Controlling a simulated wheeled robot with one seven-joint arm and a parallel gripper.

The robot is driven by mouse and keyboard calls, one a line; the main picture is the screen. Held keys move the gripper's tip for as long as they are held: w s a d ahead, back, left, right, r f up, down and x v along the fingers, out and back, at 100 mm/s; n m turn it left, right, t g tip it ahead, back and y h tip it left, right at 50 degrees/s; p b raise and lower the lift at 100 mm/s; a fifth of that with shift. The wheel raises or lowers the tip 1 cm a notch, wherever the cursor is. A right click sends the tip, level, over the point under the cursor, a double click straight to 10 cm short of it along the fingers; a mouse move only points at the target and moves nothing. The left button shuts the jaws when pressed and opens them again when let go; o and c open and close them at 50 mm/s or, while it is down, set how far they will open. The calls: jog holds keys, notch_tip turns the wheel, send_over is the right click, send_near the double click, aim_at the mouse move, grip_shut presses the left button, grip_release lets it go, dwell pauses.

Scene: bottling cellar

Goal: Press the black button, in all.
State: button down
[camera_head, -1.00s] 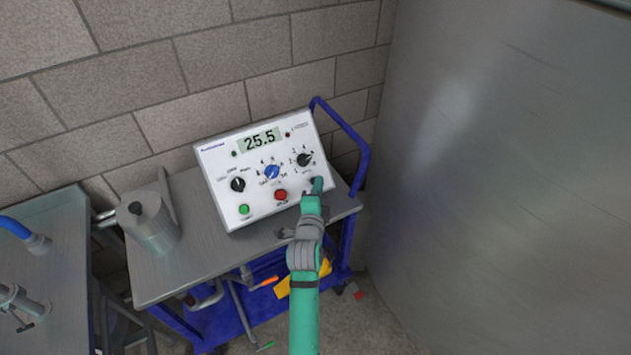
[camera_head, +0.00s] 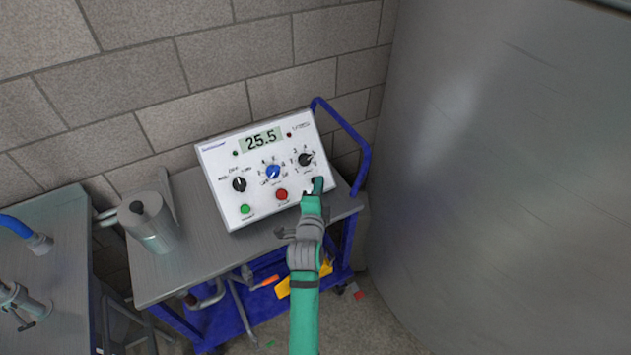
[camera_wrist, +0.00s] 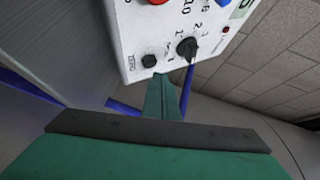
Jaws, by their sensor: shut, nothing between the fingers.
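The white control box (camera_head: 225,165) stands tilted on the grey top of a cart, with its display (camera_head: 261,139) reading 25.5. The black button (camera_wrist: 149,61) shows at the box's lower corner in the wrist view, beside a small label. In the head view it is largely hidden by my fingertips. My gripper (camera_head: 318,186) is shut and empty, with its tips at the lower right of the box face. In the wrist view the tips (camera_wrist: 161,79) end right by the button; I cannot tell whether they touch it.
A black knob (camera_head: 305,160), a blue knob (camera_head: 273,171), a red button (camera_head: 282,195) and a green button (camera_head: 245,209) are on the same face. A metal pot (camera_head: 150,228) stands left on the cart. A large metal tank (camera_head: 500,180) rises at right.

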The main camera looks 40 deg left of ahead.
jog(key=shift+w+a+f, duration=0.1)
jog(key=shift+w, duration=0.05)
jog(key=shift+w+a+f, duration=0.1)
jog(key=shift+a+f, duration=0.05)
dwell(0.5)
jog(key=shift+a, duration=0.2)
jog(key=shift+a+f, duration=0.25)
jog(key=shift+f, duration=0.15)
dwell(0.9)
jog(key=shift+d+r, duration=0.1)
jog(key=shift+s+d+r, duration=0.2)
jog(key=shift+d+r, duration=0.35)
jog(key=shift+d, duration=0.05)
